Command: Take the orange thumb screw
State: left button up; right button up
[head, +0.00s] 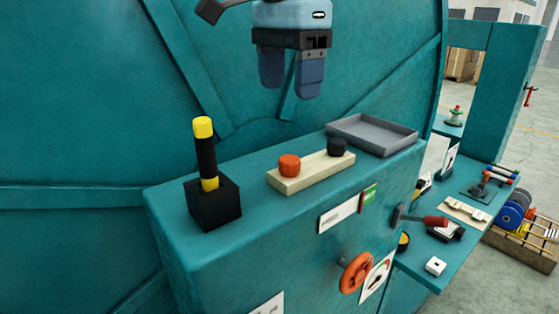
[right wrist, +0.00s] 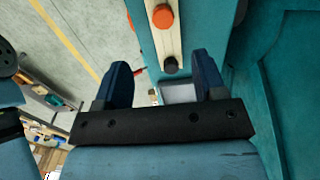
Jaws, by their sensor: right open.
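The orange thumb screw (head: 289,165) sits on the left part of a cream-coloured block (head: 310,174) on the teal cabinet top. A black thumb screw (head: 337,146) sits near the right end of the same block. In the right wrist view the orange thumb screw (right wrist: 163,16) and the black one (right wrist: 171,65) show at the top. My right gripper (head: 291,90) hangs above and behind the block, fingers apart and empty, clear of both screws. It also shows in the right wrist view (right wrist: 160,78), with the two blue fingers spread. My left gripper is not seen.
A grey tray (head: 371,135) lies right of the block. A black holder (head: 212,204) with an upright yellow and black handle (head: 205,150) stands to the left. An orange handwheel (head: 356,272) sticks out of the cabinet front. A lower bench (head: 425,268) at right holds several tools.

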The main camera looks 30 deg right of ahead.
send_over(290, 159)
jog(key=f, duration=0.6)
jog(key=shift+s+a+f, duration=0.15)
jog(key=shift+s+a, duration=0.05)
jog(key=shift+s, duration=0.1)
jog(key=shift+w+f, duration=0.1)
jog(key=shift+f, duration=0.2)
jog(key=shift+f+p, duration=0.55)
jog(key=f, duration=0.2)
jog(key=f+p, duration=0.1)
jog(key=shift+w+d+f, duration=0.2)
jog(key=shift+w+f, duration=0.05)
jog(key=shift+f, duration=0.45)
jog(key=shift+s+r, duration=0.1)
jog(key=shift+c, duration=0.4)
jog(key=c, duration=0.9)
